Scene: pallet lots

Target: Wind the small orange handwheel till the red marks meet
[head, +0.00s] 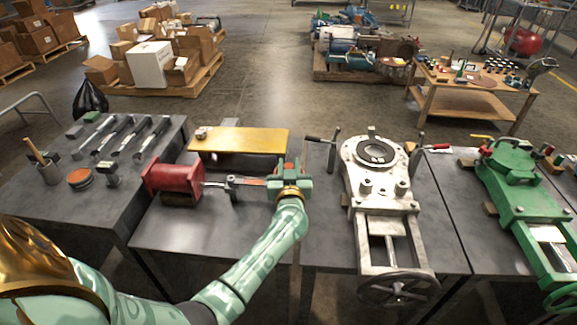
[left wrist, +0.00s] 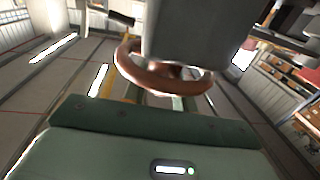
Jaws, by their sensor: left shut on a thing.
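The small orange handwheel (head: 285,168) sits at the right end of the device with the red body (head: 172,180) and the grey shaft (head: 235,182). My left gripper (head: 290,178) is shut on the handwheel, and its green jaws cover most of it. In the left wrist view the wheel's orange rim (left wrist: 128,70) curves behind a blurred grey block. I cannot make out the red marks in either view. My right gripper is not in view.
A yellow plate (head: 240,139) lies behind the device. A large white valve (head: 378,170) with a grey handwheel (head: 398,289) stands to the right, and a green valve (head: 515,190) beyond it. Tools lie on the left bench (head: 60,215). Clear bench top lies in front of the device.

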